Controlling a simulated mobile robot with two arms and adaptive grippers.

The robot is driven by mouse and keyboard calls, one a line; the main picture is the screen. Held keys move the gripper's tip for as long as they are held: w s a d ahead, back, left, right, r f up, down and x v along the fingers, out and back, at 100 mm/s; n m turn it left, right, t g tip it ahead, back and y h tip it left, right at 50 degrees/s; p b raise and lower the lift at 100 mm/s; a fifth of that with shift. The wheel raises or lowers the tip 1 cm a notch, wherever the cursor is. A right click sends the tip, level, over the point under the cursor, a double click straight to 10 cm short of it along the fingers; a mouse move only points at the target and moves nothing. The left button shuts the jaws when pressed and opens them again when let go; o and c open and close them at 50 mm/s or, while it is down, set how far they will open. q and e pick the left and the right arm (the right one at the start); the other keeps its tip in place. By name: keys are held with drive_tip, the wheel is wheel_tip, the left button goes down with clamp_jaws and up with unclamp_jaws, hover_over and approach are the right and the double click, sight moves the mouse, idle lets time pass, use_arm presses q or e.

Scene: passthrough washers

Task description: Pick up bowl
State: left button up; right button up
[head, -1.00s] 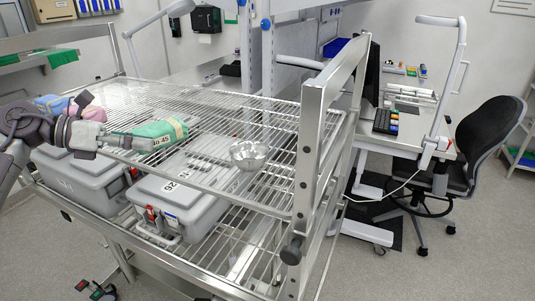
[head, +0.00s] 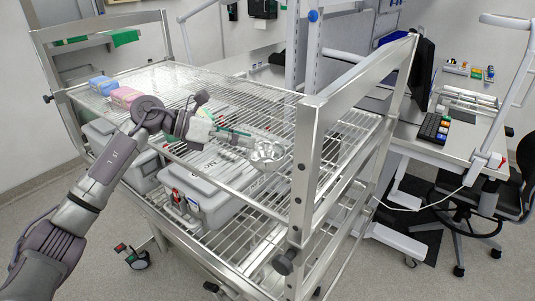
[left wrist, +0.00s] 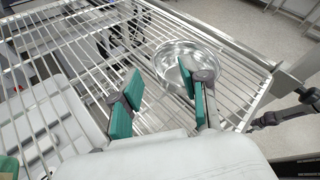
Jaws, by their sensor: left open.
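The shiny metal bowl (head: 267,155) stands on the top wire shelf of the cart, near its front right edge. It also shows in the left wrist view (left wrist: 172,52). My left gripper (head: 247,137) is open and empty at the bowl's left side in the head view. In the left wrist view its green-padded fingers (left wrist: 160,80) are spread apart. The right finger overlaps the bowl, and the left finger is outside it, over the wires. I cannot tell whether a finger touches the rim. My right gripper is not in view.
Blue (head: 103,84) and pink (head: 125,97) packages lie at the shelf's left. Grey lidded boxes (head: 210,205) stand on the level below. The cart's metal end frame (head: 307,170) rises right of the bowl. The shelf behind the bowl looks clear.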

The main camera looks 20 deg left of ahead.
sight(261, 146)
use_arm(q)
drive_tip(key=p+x, duration=0.2)
drive_tip(key=x, duration=0.2)
drive_tip(key=shift+w+d, duration=0.1)
drive_tip(key=shift+d, duration=0.1)
drive_tip(key=shift+w+d+f, duration=0.1)
drive_tip(key=shift+d+f, duration=0.05)
drive_tip(key=shift+d, duration=0.05)
drive_tip(key=shift+a, duration=0.1)
drive_tip(key=c, duration=0.5)
clamp_jaws()
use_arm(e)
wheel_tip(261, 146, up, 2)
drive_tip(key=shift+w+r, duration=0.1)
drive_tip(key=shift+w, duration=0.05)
